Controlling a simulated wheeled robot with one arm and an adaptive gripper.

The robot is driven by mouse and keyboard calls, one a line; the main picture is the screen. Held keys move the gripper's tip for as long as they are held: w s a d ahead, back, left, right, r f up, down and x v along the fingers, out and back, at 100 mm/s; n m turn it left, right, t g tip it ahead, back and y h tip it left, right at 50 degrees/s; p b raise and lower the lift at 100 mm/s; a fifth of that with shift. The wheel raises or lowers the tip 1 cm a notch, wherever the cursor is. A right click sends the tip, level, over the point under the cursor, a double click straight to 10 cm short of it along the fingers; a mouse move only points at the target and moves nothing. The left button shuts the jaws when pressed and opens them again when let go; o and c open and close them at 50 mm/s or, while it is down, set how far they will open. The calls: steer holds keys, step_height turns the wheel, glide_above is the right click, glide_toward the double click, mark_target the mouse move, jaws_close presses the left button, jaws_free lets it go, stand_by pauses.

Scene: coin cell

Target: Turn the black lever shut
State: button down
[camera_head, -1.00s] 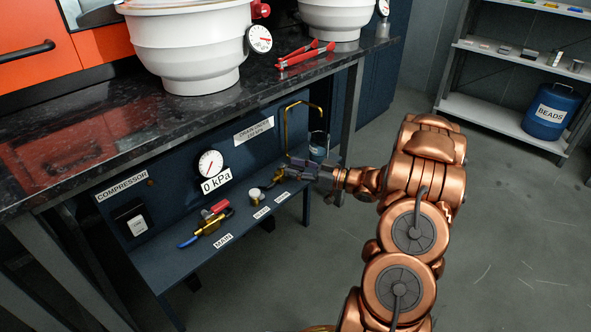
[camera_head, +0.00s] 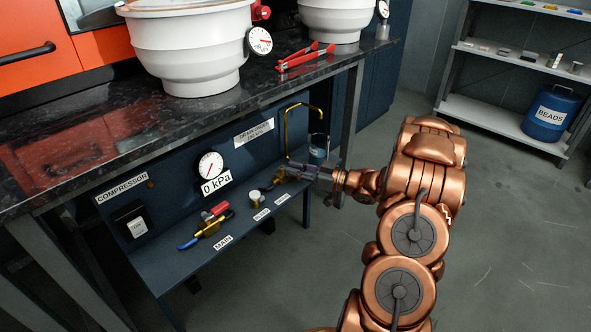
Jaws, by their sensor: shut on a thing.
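The black lever (camera_head: 267,188) is a small dark piece at the front left of the brass drain valve (camera_head: 279,177) on the blue shelf under the bench. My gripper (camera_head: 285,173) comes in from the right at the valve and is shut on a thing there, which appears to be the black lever. The jaws hide much of the valve and the lever, so the lever's exact angle cannot be told. The gauge (camera_head: 210,165) above the shelf is labelled 0 kPa.
A brass valve group (camera_head: 209,227) with red and blue handles sits left on the shelf, with a small round knob (camera_head: 256,198) between. A brass pipe (camera_head: 287,130) rises behind my gripper beside a small container (camera_head: 318,146).

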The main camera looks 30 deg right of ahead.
steer(key=shift+a+m+h, duration=0.1)
steer(key=shift+m+h, duration=0.2)
steer(key=shift+h, duration=0.1)
steer(key=shift+s+a+r+m+t+h, duration=0.1)
steer(key=shift+a+m+t+h, duration=0.1)
steer(key=shift+m+t+h, duration=0.6)
steer(key=shift+s+a+m+t+h+b, duration=0.15)
steer(key=shift+m+t+h+b, duration=0.3)
steer(key=shift+h, duration=0.55)
steer(key=shift+a+m+t+h+b, duration=0.15)
steer(key=shift+a+m+h+b, duration=0.15)
steer(key=shift+m+h, duration=0.55)
steer(key=shift+h, duration=0.25)
steer(key=c, duration=1)
jaws_free()
steer(key=shift+c, duration=0.2)
steer(key=shift+s, duration=0.15)
steer(key=v, duration=1.1)
steer(key=shift+s, duration=0.35)
